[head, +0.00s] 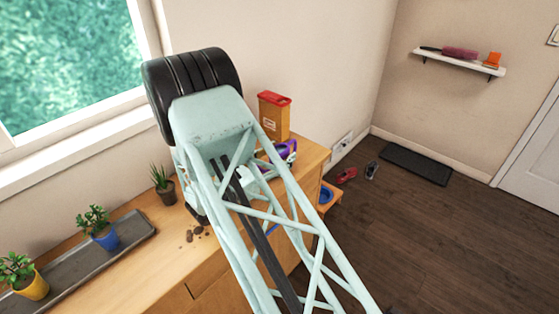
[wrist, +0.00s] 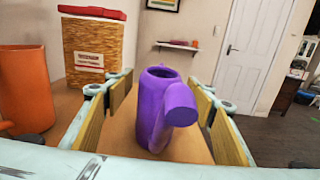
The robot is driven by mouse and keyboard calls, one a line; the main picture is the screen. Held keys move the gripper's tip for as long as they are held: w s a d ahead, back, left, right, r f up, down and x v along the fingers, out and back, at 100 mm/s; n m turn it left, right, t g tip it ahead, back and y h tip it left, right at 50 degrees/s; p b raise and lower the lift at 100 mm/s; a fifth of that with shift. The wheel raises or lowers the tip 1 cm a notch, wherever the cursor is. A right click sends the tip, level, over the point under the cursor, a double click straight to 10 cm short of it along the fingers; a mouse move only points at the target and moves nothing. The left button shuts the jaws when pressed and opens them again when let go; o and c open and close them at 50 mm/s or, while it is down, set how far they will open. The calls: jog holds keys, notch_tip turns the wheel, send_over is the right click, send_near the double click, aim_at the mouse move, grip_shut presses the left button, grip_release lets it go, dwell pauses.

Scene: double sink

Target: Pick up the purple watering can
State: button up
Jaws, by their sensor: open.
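The purple watering can (wrist: 154,98) stands upright on the wooden counter in the wrist view, with its round spout end turned toward the camera. In the head view only a small part of the can (head: 290,148) shows behind my arm. My gripper (wrist: 160,100) is open. Its two wood-coloured finger pads lie to the left and right of the can, with a visible gap on each side. In the head view my gripper is mostly hidden behind my arm.
A tan container with a red lid (head: 274,115) stands behind the can, near the wall. A small plant (head: 162,185) and a tray with potted plants (head: 130,238) line the window side. Brown bits (head: 193,233) lie on the counter.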

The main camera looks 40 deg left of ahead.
jog(key=shift+c, duration=0.5)
jog(key=c, duration=1.1)
jog(key=shift+r, duration=0.1)
jog(key=shift+r, duration=0.3)
jog(key=shift+c, duration=0.9)
jog(key=shift+r, duration=0.95)
jog(key=s+d+r+p, duration=0.1)
jog(key=s+d, duration=0.3)
jog(key=s, duration=0.3)
jog(key=s+d+r, duration=0.1)
jog(key=s+d, duration=0.2)
jog(key=s, duration=0.4)
jog(key=shift+d+r+p, duration=0.2)
jog(key=shift+d+p, duration=0.15)
jog(key=shift+p, duration=0.05)
